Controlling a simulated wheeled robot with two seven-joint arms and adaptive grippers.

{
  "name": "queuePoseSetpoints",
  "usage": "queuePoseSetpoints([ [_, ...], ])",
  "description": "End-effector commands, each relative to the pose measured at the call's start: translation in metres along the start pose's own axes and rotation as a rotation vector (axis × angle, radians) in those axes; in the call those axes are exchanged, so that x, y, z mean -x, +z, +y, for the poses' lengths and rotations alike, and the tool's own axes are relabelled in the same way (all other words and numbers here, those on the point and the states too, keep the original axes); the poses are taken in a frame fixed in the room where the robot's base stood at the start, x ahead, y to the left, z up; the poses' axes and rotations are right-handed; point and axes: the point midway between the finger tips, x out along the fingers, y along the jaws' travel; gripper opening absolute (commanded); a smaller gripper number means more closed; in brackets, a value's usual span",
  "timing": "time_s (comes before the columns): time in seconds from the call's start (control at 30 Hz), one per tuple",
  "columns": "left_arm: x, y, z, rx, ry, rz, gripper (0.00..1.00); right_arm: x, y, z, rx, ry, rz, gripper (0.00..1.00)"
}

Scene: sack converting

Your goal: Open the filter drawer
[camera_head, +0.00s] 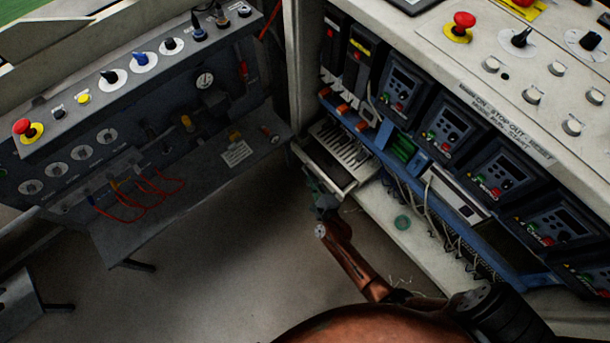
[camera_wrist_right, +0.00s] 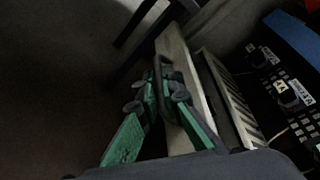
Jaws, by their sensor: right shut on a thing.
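The filter drawer (camera_head: 346,186) is at the lower left corner of the pale cabinet in the head view. It stands out from the cabinet, with its slotted grey top showing. In the right wrist view its pale front (camera_wrist_right: 174,50) runs down the middle, with the slotted part (camera_wrist_right: 232,98) to its right. My right gripper (camera_head: 320,202) is at the drawer's front. Its green-padded fingers (camera_wrist_right: 163,92) are shut on the dark drawer handle (camera_wrist_right: 160,66), which they partly hide. My left gripper is in neither view.
The pale control cabinet (camera_head: 472,82) with several drive units stands on the right, with loose cables below them. A grey panel (camera_head: 120,130) with knobs and red hoses stands on the left. The floor (camera_head: 225,250) between them is clear.

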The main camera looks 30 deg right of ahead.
Motion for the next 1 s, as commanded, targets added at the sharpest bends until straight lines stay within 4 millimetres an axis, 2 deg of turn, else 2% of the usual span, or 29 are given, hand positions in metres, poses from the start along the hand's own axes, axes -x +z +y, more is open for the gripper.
queuePoseSetpoints([
  [0.3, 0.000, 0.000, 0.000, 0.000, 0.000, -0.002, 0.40, 0.001, -0.001, -0.001, -0.001, -0.003, 0.003, 0.00],
  [0.33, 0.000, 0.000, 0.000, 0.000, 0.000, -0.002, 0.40, 0.001, -0.001, -0.001, -0.001, -0.003, 0.003, 0.09],
  [0.4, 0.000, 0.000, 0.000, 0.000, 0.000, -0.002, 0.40, 0.001, -0.001, 0.000, -0.001, -0.003, 0.003, 0.13],
  [0.7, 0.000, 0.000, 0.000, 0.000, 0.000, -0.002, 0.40, 0.001, 0.000, 0.000, -0.001, -0.003, 0.001, 0.14],
  [0.87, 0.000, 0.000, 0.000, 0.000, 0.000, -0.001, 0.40, 0.014, 0.000, 0.001, -0.003, -0.001, 0.002, 0.14],
  [1.0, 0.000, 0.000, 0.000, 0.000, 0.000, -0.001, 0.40, 0.035, -0.001, 0.001, -0.001, -0.002, 0.003, 0.14],
])
